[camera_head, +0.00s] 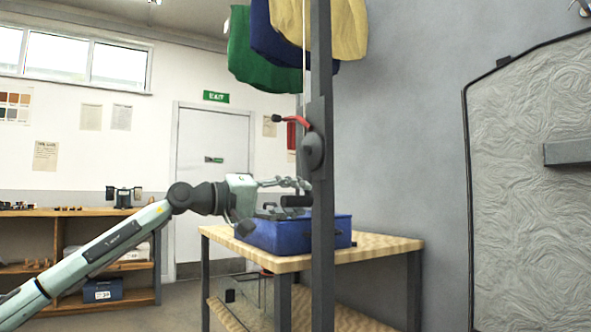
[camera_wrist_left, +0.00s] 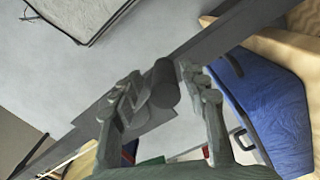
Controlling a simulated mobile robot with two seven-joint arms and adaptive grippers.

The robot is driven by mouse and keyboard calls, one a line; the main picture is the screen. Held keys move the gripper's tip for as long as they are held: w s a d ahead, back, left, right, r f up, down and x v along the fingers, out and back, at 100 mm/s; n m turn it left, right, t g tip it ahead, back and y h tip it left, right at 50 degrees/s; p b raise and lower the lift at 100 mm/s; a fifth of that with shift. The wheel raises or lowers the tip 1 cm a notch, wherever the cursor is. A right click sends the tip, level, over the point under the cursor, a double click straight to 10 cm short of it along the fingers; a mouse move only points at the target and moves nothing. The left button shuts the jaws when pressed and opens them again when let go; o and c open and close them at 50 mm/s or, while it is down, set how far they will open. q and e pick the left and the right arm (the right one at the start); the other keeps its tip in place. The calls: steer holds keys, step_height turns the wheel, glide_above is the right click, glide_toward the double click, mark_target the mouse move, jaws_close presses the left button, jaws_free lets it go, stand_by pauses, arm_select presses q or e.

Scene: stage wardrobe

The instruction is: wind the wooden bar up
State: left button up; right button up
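The wooden bar itself is out of view; green, blue and yellow cloths (camera_head: 262,55) hang at the top beside a thin cord. A dark post (camera_head: 320,250) carries a plate with a round dark hub (camera_head: 314,151) and a red lever (camera_head: 293,119) with a black end. Lower down, a short black cylinder (camera_head: 297,201) shows in front of the post. My left gripper (camera_head: 290,192) is close to it. In the left wrist view the open fingers stand either side of a dark cylinder (camera_wrist_left: 163,88); I cannot tell whether they touch it. My right gripper is out of view.
A blue crate (camera_head: 285,236) stands on a wooden table (camera_head: 385,247) behind the post and below the gripper. A framed grey panel (camera_head: 530,220) stands at the right. A shelf unit (camera_head: 90,213) stands at the back left. The grey wall between post and panel is bare.

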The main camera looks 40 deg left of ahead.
arm_select(q)
step_height(320, 180, up, 2)
steer(key=shift+w, duration=0.1)
step_height(320, 180, up, 6)
steer(key=shift+a+r, duration=0.1)
steer(key=shift+a, duration=0.05)
steer(key=shift+r, duration=0.7)
steer(key=shift+s+a+f, duration=0.15)
steer(key=shift+s, duration=0.4)
steer(key=b+v, duration=0.3)
steer(key=v, duration=0.5)
stand_by(0.4)
steer(key=shift+w, duration=0.1)
stand_by(0.4)
